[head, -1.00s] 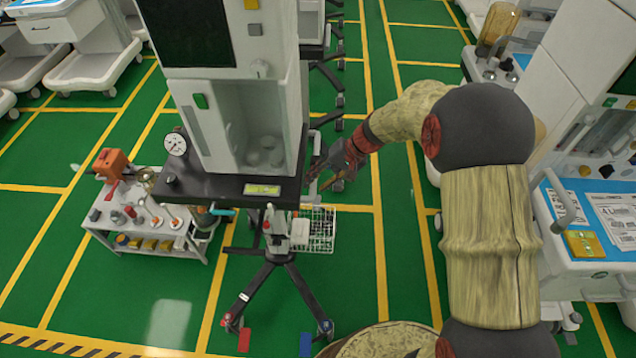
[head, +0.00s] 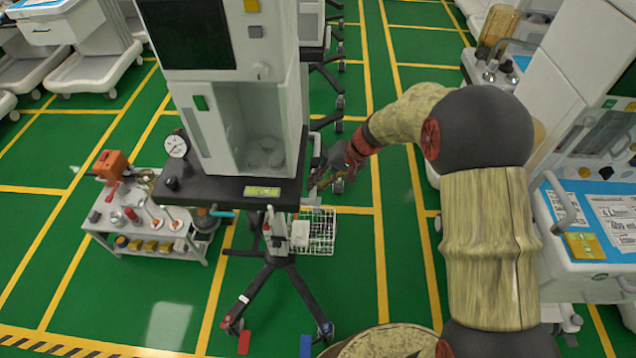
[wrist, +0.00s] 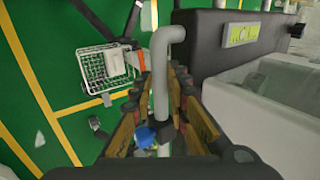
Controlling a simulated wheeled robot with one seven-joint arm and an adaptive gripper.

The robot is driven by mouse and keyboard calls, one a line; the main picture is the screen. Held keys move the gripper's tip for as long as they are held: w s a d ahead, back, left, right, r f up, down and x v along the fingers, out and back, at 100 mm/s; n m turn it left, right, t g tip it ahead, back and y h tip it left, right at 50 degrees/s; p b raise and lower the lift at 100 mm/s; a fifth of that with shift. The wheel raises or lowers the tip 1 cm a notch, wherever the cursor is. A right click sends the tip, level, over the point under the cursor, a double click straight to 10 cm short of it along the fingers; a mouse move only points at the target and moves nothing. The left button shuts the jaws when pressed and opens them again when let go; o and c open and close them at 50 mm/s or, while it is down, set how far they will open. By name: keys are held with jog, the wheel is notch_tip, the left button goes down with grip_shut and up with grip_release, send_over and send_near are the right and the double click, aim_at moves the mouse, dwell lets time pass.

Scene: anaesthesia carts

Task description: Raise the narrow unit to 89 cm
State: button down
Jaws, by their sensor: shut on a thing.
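The narrow unit (head: 235,110) is a white anaesthesia machine on a black shelf (head: 215,190), carried by a column on a black spread-leg base. A round gauge (head: 176,145) and a lit yellow-green display (head: 262,191) sit at the shelf; the display's digits are too small to read. The display also shows in the wrist view (wrist: 240,34). My gripper (head: 335,170) is at the unit's right side. In the wrist view my gripper (wrist: 160,100) is shut on a grey bent handle (wrist: 160,70), with a finger on each side. The handle's lower end is partly hidden.
A wire basket (head: 322,235) hangs beside the column under the shelf. A low grey trolley with tools (head: 150,230) stands at the left. A wider machine with a blue top (head: 600,230) stands at the right. Green floor is clear in front on the left.

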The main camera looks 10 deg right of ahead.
dwell(0.4)
jog(key=shift+r, duration=0.2)
jog(key=c, duration=1.7)
grip_release()
jog(key=shift+d, duration=0.1)
jog(key=v, duration=1.2)
